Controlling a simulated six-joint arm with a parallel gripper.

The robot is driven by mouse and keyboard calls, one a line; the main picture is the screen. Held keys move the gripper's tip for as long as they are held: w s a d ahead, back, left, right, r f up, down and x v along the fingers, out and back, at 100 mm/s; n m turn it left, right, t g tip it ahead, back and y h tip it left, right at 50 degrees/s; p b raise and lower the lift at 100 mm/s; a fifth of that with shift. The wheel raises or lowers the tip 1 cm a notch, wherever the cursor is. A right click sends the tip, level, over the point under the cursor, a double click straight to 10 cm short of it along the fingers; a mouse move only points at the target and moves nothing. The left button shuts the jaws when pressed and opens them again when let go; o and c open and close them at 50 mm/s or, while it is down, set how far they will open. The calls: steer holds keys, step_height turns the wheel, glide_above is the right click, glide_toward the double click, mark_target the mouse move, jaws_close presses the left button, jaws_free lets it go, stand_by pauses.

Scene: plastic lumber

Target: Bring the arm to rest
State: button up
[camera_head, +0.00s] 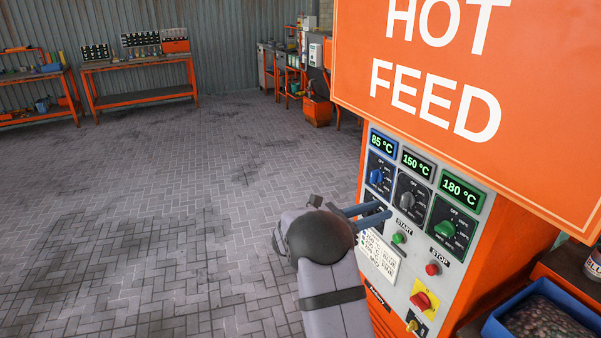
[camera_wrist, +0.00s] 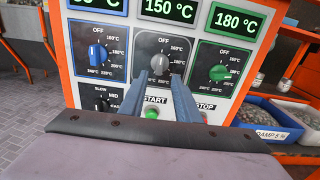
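My gripper (camera_head: 374,213) is in front of the orange control cabinet's grey panel (camera_head: 397,270). Its two blue-grey fingers point at the panel and stand apart with nothing between them. In the wrist view, the fingers (camera_wrist: 157,82) reach up on either side of the green START button (camera_wrist: 152,113), below the middle dial (camera_wrist: 160,64). I cannot tell whether the fingertips touch the panel. The panel has a blue dial (camera_head: 376,177), a grey dial (camera_head: 407,200) and a green dial (camera_head: 445,229). The displays above them read 85, 150 and 180 °C. My fingers partly hide the speed dial (camera_wrist: 102,103).
A large orange HOT FEED sign (camera_head: 450,70) juts out above the panel. A red STOP button (camera_head: 433,268) and a red-and-yellow switch (camera_head: 421,301) sit lower down. A blue bin (camera_head: 495,327) of flakes stands at right. The paved floor (camera_head: 150,220) at left is clear.

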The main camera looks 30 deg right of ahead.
steer(key=s+a+f+m+g+y, duration=0.1)
steer(key=s+a+f+m+y, duration=0.15)
steer(key=f, duration=0.45)
steer(key=s+a+f+m+g+y, duration=0.1)
steer(key=s+a+f+m+y, duration=0.2)
steer(key=f, duration=0.5)
steer(key=s+a+f+m+g+y, duration=0.2)
steer(key=s+a+f+m+y, duration=0.4)
steer(key=s+a+f, duration=0.3)
steer(key=s+a+r+m+t+y, duration=0.1)
steer(key=s+a+m+y, duration=0.3)
steer(key=a, duration=0.4)
steer(key=s+a+r+m+y, duration=0.2)
steer(key=s+a+m, duration=0.2)
steer(key=s+a, duration=0.3)
steer(key=w+a+r+n+t, duration=0.1)
steer(key=w+a+r+t, duration=0.1)
steer(key=a+r, duration=0.3)
steer(key=shift+w+r+t, duration=0.25)
steer(key=shift+r+t, duration=0.25)
steer(key=shift+r, duration=0.15)
